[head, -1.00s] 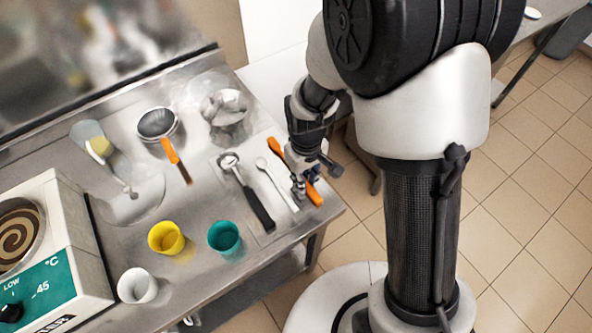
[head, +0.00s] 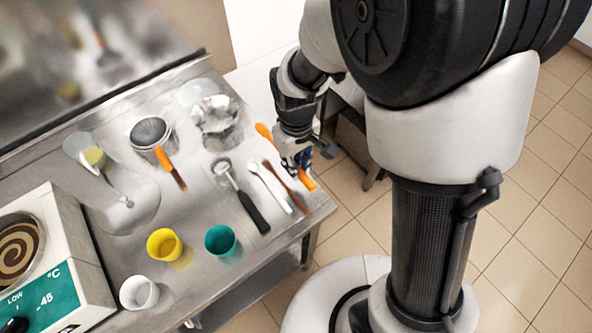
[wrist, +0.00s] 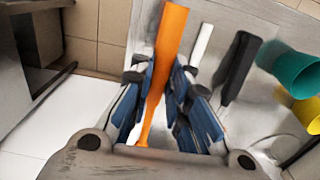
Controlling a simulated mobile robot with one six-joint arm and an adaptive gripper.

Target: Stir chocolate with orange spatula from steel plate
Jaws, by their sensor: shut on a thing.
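The orange spatula (head: 306,181) is held across my gripper (head: 297,163), its two ends showing on either side of the fingers. In the wrist view the spatula (wrist: 172,40) runs between the blue-padded fingers of my gripper (wrist: 162,80), which are shut on it. A brownish strip on the steel plate (head: 240,160) beside the spatula looks like its reflection, so the spatula seems a little above the plate. The brown swirled chocolate (head: 18,250) is in the round opening of the machine at the left. The spatula's middle is hidden by the fingers.
A white utensil (head: 270,186) and a black-handled scoop (head: 240,195) lie left of my gripper. Yellow (head: 164,246), teal (head: 221,241) and white (head: 139,292) cups stand nearer the front. A strainer with an orange handle (head: 168,160) and a steel pot (head: 218,125) stand farther back.

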